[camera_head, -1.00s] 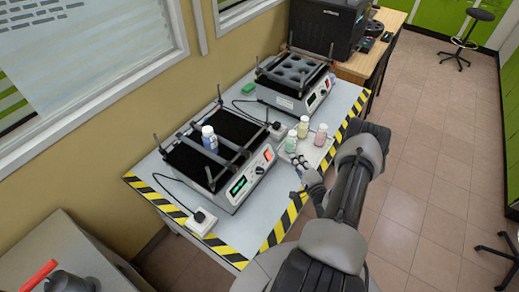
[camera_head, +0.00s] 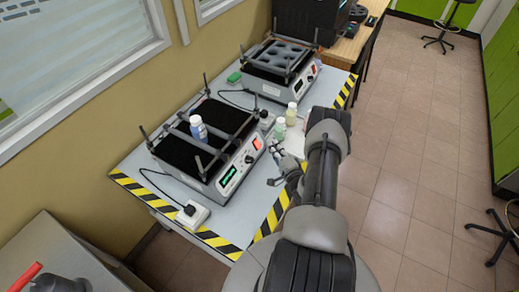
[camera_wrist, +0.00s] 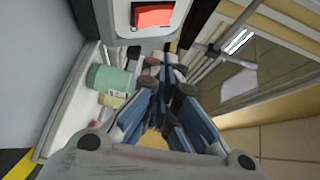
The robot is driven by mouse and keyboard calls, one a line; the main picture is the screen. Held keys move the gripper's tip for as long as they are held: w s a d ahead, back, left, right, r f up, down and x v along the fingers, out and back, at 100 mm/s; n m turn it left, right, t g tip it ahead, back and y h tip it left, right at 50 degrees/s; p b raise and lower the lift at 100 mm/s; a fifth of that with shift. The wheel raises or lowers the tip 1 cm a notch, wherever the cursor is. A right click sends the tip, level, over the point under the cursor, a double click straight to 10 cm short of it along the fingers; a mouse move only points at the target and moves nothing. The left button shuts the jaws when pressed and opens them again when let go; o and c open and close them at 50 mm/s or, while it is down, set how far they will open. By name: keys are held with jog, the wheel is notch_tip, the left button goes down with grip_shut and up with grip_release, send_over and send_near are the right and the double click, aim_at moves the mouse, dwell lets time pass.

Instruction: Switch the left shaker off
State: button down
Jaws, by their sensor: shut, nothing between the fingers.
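The left shaker (camera_head: 229,182) is a light grey box with a black top and bars, and its front panel carries a green-lit display, a knob and a red switch (camera_head: 257,143). The switch glows orange-red and also shows at the top of the wrist view (camera_wrist: 152,15). A bottle with a blue label (camera_head: 198,129) stands upright on this shaker. My gripper (camera_head: 277,152) is just in front of the panel, near the switch end. In the wrist view my gripper (camera_wrist: 163,68) is shut and empty, its fingertips below the switch and apparently apart from it.
A green bottle (camera_head: 279,129) and a yellow bottle (camera_head: 291,114) stand on a pale tray beside my gripper. A second shaker (camera_head: 271,86) stands farther back. A power strip (camera_head: 194,215) with a cable lies at the table's front left. Striped tape marks the table edge.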

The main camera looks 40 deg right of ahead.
jog(key=shift+w+a+f+b, duration=0.15)
jog(key=shift+w+f+b, duration=0.25)
jog(key=shift+w, duration=0.15)
jog(key=shift+w+a+f+b, duration=0.15)
jog(key=shift+w+f+b, duration=0.25)
jog(key=shift+w, duration=0.1)
jog(key=shift+w+f, duration=0.1)
dwell(0.7)
jog(key=shift+w+f+b, duration=0.1)
jog(key=shift+w+b, duration=0.15)
jog(key=shift+b, duration=0.05)
jog(key=shift+w+a+f+b, duration=0.15)
jog(key=shift+w+f+b, duration=0.05)
jog(key=shift+w+b, duration=0.1)
dwell(0.5)
jog(key=shift+s+r, duration=0.1)
jog(key=shift+s, duration=0.05)
jog(key=shift+s+d+r+p, duration=0.2)
jog(key=shift+s+r+p, duration=0.15)
jog(key=shift+s, duration=0.2)
jog(key=s+r+p, duration=0.1)
jog(key=s, duration=0.1)
jog(key=s+d+r+p, duration=0.1)
jog(key=s+r, duration=0.1)
dwell(0.5)
